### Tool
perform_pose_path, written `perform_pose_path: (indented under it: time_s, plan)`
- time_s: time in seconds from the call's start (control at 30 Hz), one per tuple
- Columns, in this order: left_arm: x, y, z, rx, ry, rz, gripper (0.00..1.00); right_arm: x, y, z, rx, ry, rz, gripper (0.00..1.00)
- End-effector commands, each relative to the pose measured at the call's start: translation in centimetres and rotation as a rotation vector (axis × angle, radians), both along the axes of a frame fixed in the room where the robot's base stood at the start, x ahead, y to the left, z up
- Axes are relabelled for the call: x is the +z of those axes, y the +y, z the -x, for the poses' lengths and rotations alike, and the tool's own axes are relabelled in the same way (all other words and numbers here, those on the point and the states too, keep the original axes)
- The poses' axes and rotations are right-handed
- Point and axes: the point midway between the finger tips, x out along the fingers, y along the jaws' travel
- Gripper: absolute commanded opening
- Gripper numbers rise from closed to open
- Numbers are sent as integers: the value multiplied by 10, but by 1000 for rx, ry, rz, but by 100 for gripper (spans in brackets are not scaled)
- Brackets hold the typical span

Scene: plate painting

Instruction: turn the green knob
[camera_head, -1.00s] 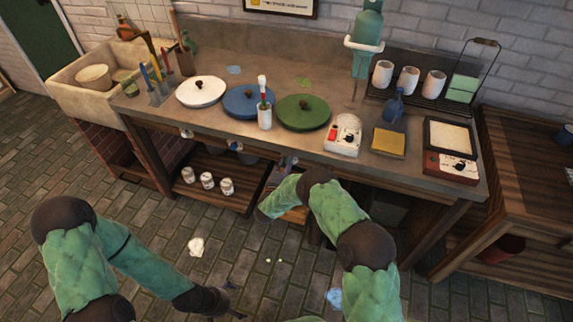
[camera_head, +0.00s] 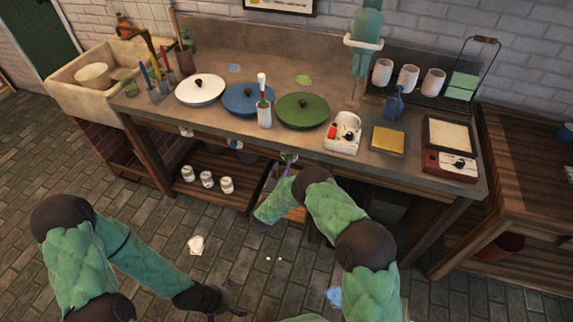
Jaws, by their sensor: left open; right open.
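A row of small knobs sits along the counter's front edge: one whitish (camera_head: 186,132) and one blue (camera_head: 236,145). The green knob (camera_head: 289,157) is below the green round plate (camera_head: 302,110), small and partly covered by my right gripper. My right gripper (camera_head: 286,163) is open, right at this knob under the counter edge; I cannot tell whether its fingers touch the knob. My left gripper (camera_head: 232,299) is open and empty, low over the floor, far from the counter.
White (camera_head: 200,90) and blue (camera_head: 247,100) plates lie on the counter beside a white brush holder (camera_head: 264,116). A white box with a red button (camera_head: 343,133) stands right of the green plate. Cans (camera_head: 207,180) stand on the lower shelf.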

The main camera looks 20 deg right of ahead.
Motion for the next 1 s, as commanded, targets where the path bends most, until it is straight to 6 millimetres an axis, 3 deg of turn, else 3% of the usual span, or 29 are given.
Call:
perform_pose_path:
  time_s: [0.2, 0.4, 0.6, 1.0]
  plan:
    - [0, 0, 0, 0, 0, 0, 100, 0, 26, 38, 3, 3, 2, 52]
    - [0, 0, 0, 0, 0, 0, 100, -1, 41, 61, 1, 3, 1, 52]
    - [0, 0, 0, 0, 0, 0, 100, -1, 46, 70, -2, 2, 0, 52]
    - [0, 0, 0, 0, 0, 0, 100, -1, 46, 71, -2, 2, 1, 52]
